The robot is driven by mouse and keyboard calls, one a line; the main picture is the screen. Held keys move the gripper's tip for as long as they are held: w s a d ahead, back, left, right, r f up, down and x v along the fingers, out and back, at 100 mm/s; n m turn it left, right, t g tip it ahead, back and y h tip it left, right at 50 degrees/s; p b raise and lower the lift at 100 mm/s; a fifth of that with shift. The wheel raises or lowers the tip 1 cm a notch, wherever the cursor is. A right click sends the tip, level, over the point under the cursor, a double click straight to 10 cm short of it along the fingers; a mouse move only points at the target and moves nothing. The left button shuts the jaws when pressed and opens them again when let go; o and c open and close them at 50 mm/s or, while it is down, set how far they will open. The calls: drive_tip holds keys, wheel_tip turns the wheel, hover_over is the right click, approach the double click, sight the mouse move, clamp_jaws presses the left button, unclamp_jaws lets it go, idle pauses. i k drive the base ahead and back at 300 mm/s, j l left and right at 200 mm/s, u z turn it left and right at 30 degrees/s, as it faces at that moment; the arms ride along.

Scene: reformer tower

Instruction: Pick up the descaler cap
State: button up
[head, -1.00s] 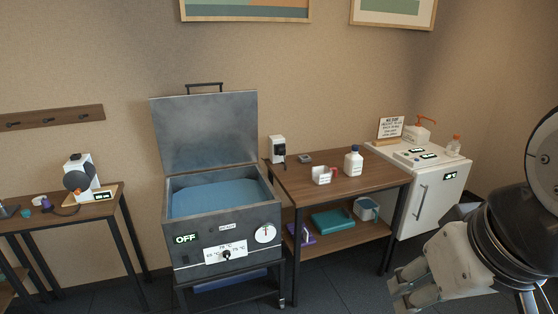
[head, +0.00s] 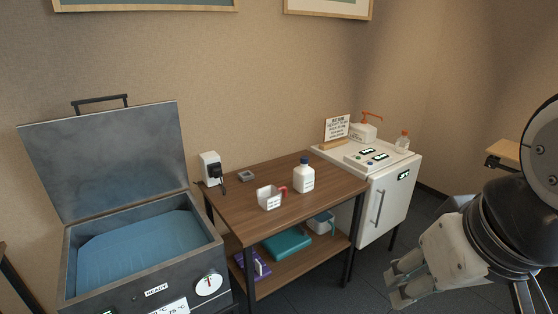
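A white bottle (head: 303,178) with a dark blue cap (head: 304,160) stands upright on the wooden table (head: 235,212) in the head view. The cap sits on top of the bottle. The bottle's label is too small to read, so I cannot tell for sure that this is the descaler. My gripper (head: 401,282) is at the lower right, in front of the white cabinet and well away from the bottle. Its fingers look apart with nothing between them.
The lower shelf holds a teal tray (head: 286,243). A white cabinet (head: 385,205) with a pump bottle stands right, an open metal tank (head: 210,248) left.

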sight(305, 159)
drive_tip(key=i+l+u, duration=0.1)
drive_tip(key=i, duration=0.45)
drive_tip(key=i+l+u, duration=0.1)
drive_tip(key=i+l, duration=0.25)
drive_tip(key=i, duration=0.2)
drive_tip(key=i+l+u, duration=0.1)
drive_tip(key=i+l, duration=0.2)
drive_tip(key=i, duration=0.2)
drive_tip(key=i+l+u, duration=0.1)
drive_tip(key=i+l, duration=0.25)
drive_tip(key=i, duration=0.15)
